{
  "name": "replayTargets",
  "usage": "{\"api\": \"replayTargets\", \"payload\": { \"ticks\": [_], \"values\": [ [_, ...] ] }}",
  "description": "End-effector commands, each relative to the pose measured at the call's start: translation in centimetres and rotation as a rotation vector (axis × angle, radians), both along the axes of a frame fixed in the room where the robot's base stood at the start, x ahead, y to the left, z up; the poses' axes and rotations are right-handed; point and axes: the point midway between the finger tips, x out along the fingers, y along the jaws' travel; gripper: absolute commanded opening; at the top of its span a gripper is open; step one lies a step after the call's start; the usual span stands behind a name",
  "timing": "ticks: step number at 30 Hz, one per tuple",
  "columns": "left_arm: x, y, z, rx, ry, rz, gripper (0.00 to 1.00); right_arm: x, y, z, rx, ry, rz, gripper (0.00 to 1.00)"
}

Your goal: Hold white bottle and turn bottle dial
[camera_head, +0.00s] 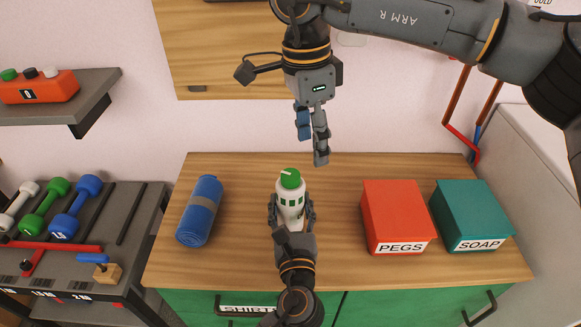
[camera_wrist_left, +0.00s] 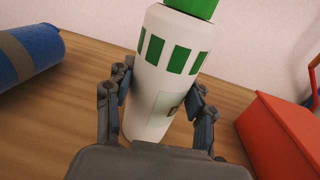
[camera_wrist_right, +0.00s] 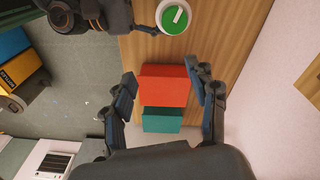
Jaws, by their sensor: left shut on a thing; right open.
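The white bottle (camera_head: 290,203) with green marks stands upright on the wooden counter. Its green dial (camera_head: 290,178) with a white pointer line is on top; the dial also shows from above in the right wrist view (camera_wrist_right: 174,18). My left gripper (camera_head: 291,212) is shut around the bottle's body from the front, and its fingers flank the bottle in the left wrist view (camera_wrist_left: 158,110). My right gripper (camera_head: 312,143) is open and empty, pointing down above and behind the bottle, a little to its right. In the right wrist view the dial lies outside its fingers (camera_wrist_right: 165,95).
A rolled blue mat (camera_head: 199,210) lies left of the bottle. A red PEGS box (camera_head: 395,212) and a teal SOAP box (camera_head: 468,212) stand to the right. A dumbbell rack (camera_head: 80,265) is at left. A wooden cabinet (camera_head: 225,45) hangs behind. Counter between bottle and PEGS box is clear.

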Motion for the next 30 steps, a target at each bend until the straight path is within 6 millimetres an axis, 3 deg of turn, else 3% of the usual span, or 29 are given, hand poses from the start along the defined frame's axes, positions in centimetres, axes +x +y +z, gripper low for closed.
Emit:
{"api": "replayTargets", "payload": {
  "ticks": [5,10,24,30],
  "values": [
    [0.0,0.0,0.0,0.000,-0.001,0.001,0.00,1.5,2.9,2.6,0.075,-0.021,0.053,0.58],
    [0.0,0.0,0.0,-0.001,-0.001,0.000,0.00,1.8,3.5,2.3,0.093,-0.023,0.070,0.58],
    [0.0,0.0,0.1,-0.001,-0.001,0.000,0.00,1.8,3.4,-6.3,0.092,-0.021,0.069,0.58],
    [0.0,0.0,0.1,-0.001,-0.001,0.000,0.00,1.8,3.4,-8.4,0.094,-0.022,0.068,0.58]
  ]
}}
